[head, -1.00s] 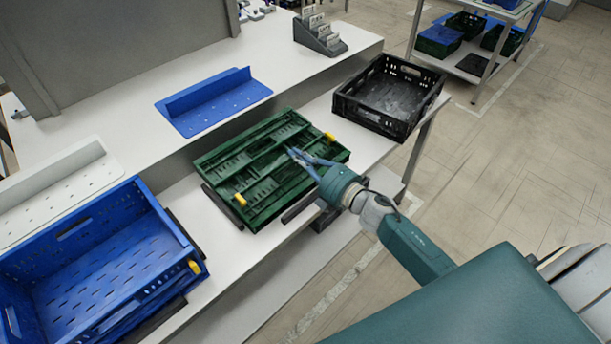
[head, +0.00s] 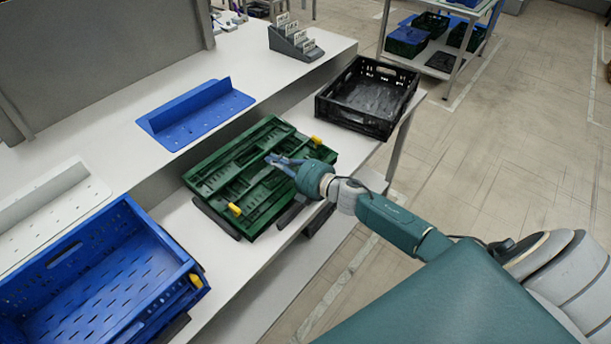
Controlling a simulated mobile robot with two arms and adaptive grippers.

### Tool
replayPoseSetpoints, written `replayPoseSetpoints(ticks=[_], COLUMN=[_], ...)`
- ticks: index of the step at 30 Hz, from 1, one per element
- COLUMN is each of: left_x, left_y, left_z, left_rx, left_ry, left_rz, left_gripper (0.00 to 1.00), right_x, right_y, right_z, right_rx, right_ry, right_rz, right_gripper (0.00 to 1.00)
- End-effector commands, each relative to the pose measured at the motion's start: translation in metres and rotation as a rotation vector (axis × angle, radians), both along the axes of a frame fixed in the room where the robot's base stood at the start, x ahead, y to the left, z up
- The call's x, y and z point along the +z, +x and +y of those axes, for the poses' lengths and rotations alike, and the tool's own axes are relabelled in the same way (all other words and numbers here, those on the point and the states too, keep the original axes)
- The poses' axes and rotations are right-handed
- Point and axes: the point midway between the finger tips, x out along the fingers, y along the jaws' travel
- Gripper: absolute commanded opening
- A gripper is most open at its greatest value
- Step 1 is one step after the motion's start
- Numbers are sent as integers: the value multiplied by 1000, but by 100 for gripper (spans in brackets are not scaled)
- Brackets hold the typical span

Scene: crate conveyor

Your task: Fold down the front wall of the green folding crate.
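The green folding crate (head: 207,180) lies low and looks collapsed on the white bench in the middle of the head view, its walls lying flat inward. A yellow latch (head: 234,209) shows at its near left corner and another yellow latch (head: 317,140) at its right end. The front wall appears to lie down over the crate, partly hidden by my gripper. My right gripper (head: 272,159) is over the right part of the crate, fingers pointing left; contact and finger opening are too small to tell. My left gripper is out of view.
A blue crate (head: 60,252) stands at the lower left, and a black crate (head: 357,122) stands beyond the green one at the right. A blue bracket (head: 195,116) and a card holder (head: 296,44) sit on the raised shelf. Open floor lies to the right.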

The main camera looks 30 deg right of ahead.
Motion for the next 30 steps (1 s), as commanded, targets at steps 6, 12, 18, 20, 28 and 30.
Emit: replayPoseSetpoints(ticks=[6, 12, 18, 20, 28, 30], left_x=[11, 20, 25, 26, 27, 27], left_y=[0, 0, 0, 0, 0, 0], left_z=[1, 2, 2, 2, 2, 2], left_rx=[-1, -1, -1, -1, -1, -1], left_ry=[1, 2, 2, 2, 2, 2], left_rz=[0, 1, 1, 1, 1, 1], left_gripper=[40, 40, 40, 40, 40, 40], right_x=[-8, -15, -23, -24, -27, -27], right_y=[7, 12, 13, 14, 14, 14], right_z=[-4, -5, -4, -4, -3, -3], right_rx=[-4, 2, 1, -1, -1, -1], right_ry=[4, -23, -39, -41, -44, -44], right_rz=[1, 47, 102, 110, 125, 125], right_gripper=[0, 0, 0, 0, 0, 0])
